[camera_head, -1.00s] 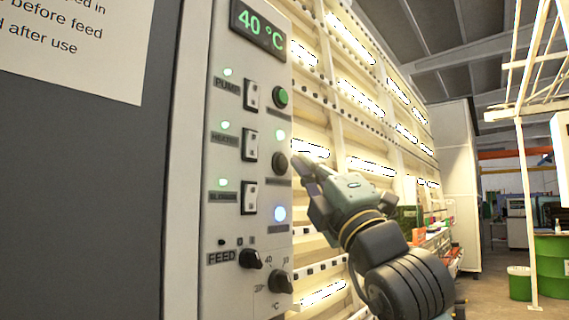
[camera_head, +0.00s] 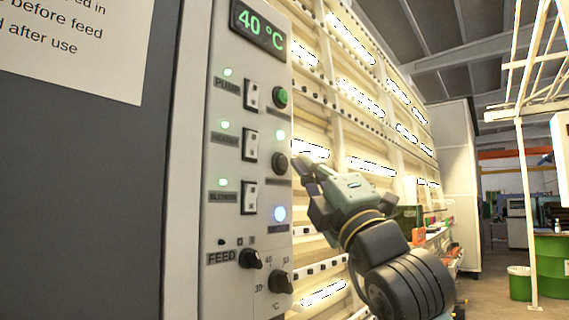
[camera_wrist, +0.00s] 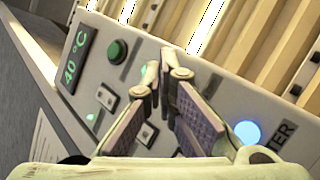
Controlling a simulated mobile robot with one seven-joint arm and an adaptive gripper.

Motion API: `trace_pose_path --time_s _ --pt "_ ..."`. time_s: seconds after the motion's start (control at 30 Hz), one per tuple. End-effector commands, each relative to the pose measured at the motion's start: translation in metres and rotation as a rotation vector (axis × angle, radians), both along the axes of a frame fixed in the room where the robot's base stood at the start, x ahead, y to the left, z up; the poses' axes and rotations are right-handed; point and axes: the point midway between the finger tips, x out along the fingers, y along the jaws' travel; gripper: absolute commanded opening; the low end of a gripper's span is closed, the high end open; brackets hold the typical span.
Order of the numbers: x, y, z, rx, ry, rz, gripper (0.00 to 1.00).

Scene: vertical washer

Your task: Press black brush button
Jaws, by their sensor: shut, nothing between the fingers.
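The black round button (camera_head: 281,163) is on the right side of the grey control panel (camera_head: 225,180), below the green button and a lit green lamp. The label under it is too small to read. My gripper (camera_head: 302,164) is just to the right of the black button in the head view. Its fingers are shut and empty, pointing toward the panel. In the wrist view, the shut fingertips (camera_wrist: 161,72) are in front of the panel and hide the black button. I cannot tell whether they touch it.
A green button (camera_head: 281,97) sits above, and a lit blue lamp (camera_head: 280,213) below. Several rocker switches (camera_head: 250,145) form a column to the left. Two black knobs (camera_head: 250,259) are at the bottom, and a display (camera_head: 258,30) reads 40 °C. A ribbed wall (camera_head: 350,110) lies behind my arm.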

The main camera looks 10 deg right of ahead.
Motion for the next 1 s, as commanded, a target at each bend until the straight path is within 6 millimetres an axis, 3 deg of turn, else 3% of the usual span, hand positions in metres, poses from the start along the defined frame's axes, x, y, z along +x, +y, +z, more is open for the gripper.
trace_pose_path --time_s 1.0 --pt "0.0098 0.0075 0.0 0.0 0.0 0.0 0.0"
